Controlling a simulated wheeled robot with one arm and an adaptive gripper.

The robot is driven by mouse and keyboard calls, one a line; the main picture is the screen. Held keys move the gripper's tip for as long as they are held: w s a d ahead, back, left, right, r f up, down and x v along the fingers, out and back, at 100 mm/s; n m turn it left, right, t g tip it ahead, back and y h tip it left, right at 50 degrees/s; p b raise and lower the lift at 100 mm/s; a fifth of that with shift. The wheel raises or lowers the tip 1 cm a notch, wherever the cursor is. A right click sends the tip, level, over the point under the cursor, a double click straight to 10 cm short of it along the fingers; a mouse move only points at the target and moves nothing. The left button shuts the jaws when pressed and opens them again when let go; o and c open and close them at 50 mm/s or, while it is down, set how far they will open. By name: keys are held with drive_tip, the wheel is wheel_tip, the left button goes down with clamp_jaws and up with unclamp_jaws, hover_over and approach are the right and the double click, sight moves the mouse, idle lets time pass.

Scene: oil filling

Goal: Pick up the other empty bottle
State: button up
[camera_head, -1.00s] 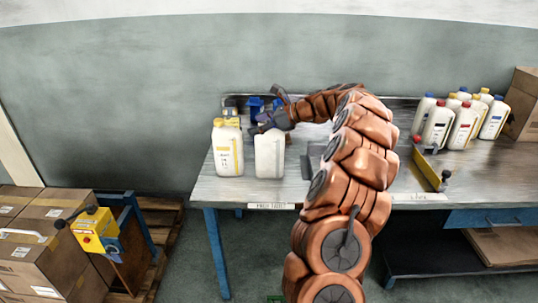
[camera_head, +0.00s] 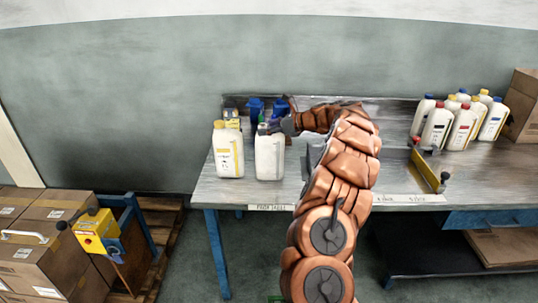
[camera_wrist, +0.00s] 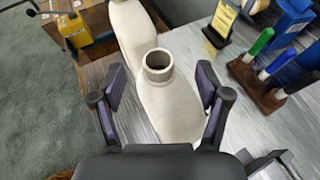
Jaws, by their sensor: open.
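A white uncapped bottle (camera_head: 269,158) stands upright near the left front of the workbench. In the wrist view its open round neck faces up, and its body (camera_wrist: 171,108) lies between the two fingers of my gripper (camera_wrist: 160,84). The fingers are spread, with no clear grip on the bottle. In the head view my gripper (camera_head: 276,127) is at the top of this bottle, and its far parts are partly hidden. Another white bottle with a yellow cap (camera_head: 228,150) stands just left of it. Part of that bottle (camera_wrist: 132,28) shows in the wrist view.
Blue and yellow items (camera_head: 255,110) stand behind the bottles. Several capped bottles (camera_head: 463,118) and a cardboard box (camera_head: 523,105) are at the workbench's right (camera_head: 400,185).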

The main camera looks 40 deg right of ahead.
drive_tip(key=x, duration=0.2)
drive_tip(key=shift+w+a, duration=0.15)
drive_tip(key=shift+w, duration=0.1)
drive_tip(key=shift+f, duration=0.15)
clamp_jaws()
idle(0.3)
